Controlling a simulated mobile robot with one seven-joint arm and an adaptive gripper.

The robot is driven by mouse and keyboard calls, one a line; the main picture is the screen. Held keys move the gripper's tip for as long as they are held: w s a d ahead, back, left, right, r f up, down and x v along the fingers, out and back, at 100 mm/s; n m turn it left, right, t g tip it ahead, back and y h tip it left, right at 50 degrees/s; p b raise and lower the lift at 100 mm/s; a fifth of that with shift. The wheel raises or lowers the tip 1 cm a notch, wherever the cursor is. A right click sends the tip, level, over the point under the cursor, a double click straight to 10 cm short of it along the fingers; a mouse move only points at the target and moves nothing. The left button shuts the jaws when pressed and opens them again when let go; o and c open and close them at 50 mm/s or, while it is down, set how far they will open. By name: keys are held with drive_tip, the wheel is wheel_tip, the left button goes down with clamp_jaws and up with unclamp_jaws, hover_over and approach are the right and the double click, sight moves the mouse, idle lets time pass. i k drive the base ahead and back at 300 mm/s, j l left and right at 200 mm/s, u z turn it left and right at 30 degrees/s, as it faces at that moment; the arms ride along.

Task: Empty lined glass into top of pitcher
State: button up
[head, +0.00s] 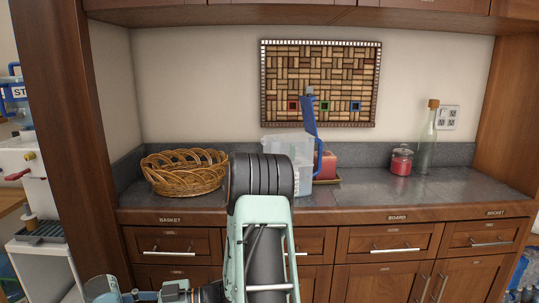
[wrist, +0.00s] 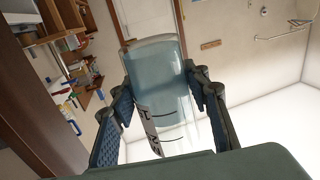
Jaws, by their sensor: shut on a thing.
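In the wrist view, my gripper (wrist: 165,95) is shut on the lined glass (wrist: 165,70), with one blue-padded finger on each side. The glass is clear and bluish, with black lines and a white lettered strip. I cannot tell how much water is in it. A clear container, apparently the pitcher (head: 301,150), stands on the counter just behind my arm, partly hidden. A blue upright bar (head: 310,122) rises at its right side; I cannot tell whether it is part of it. The wrist view does not show the pitcher.
A wicker basket (head: 185,172) sits left on the grey counter (head: 365,190). A red item (head: 326,163) stands right of the pitcher. Farther right are a red-filled jar (head: 401,162) and a tall corked bottle (head: 428,140). A mosaic board (head: 320,82) hangs behind.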

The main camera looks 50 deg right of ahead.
sight(299, 147)
drive_tip(key=k+l, duration=0.35)
drive_tip(key=l, duration=0.15)
drive_tip(key=k+l, duration=0.3)
drive_tip(key=l, duration=0.2)
